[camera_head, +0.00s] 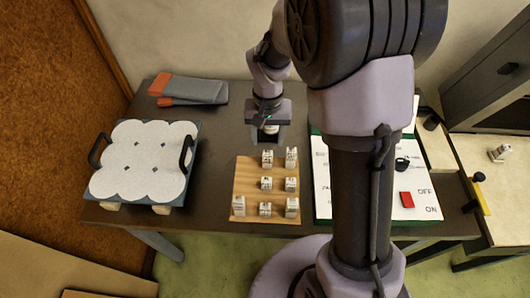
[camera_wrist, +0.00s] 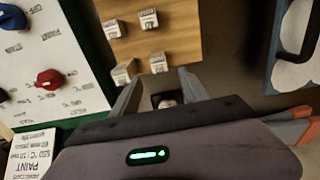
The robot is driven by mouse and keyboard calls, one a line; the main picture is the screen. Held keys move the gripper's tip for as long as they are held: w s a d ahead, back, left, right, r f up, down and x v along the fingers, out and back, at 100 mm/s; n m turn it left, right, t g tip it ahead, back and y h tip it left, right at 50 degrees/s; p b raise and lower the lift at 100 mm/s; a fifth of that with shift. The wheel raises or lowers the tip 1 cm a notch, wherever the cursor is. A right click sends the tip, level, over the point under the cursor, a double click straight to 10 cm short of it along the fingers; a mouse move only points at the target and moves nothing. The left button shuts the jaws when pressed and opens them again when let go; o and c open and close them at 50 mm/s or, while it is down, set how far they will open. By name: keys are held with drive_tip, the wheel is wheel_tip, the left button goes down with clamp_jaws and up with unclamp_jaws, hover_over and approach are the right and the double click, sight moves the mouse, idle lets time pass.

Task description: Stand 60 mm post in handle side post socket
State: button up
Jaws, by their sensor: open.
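Several small white labelled posts stand in rows on a wooden board (camera_head: 242,180) in the middle of the table; their lengths cannot be read, so I cannot tell which is the 60 mm one. My gripper (camera_head: 268,141) is open, pointing down just behind the board's back row. In the wrist view my gripper (camera_wrist: 160,82) has its fingers spread near two posts, the left one (camera_wrist: 124,71) and the right one (camera_wrist: 158,63). A small pale-topped dark thing (camera_wrist: 168,100) shows between the fingers; I cannot tell what it is. I cannot make out the handle side post socket.
A scalloped white panel on a dark tray with black handles (camera_head: 187,153) stands at left. Orange-and-grey folded things (camera_head: 190,90) lie behind it.

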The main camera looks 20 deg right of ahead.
sight(267, 154)
wheel_tip(267, 154, down, 3)
drive_tip(key=shift+r, duration=0.2)
drive_tip(key=f+b, duration=0.1)
drive_tip(key=f, duration=0.1)
drive_tip(key=f+b, duration=0.1)
drive_tip(key=f, duration=0.1)
drive_tip(key=f+b, duration=0.1)
drive_tip(key=f, duration=0.1)
drive_tip(key=shift+s+f, duration=0.2)
drive_tip(key=shift+s, duration=0.1)
drive_tip(key=shift+r, duration=0.15)
drive_tip(key=shift+c, duration=0.4)
clamp_jaws()
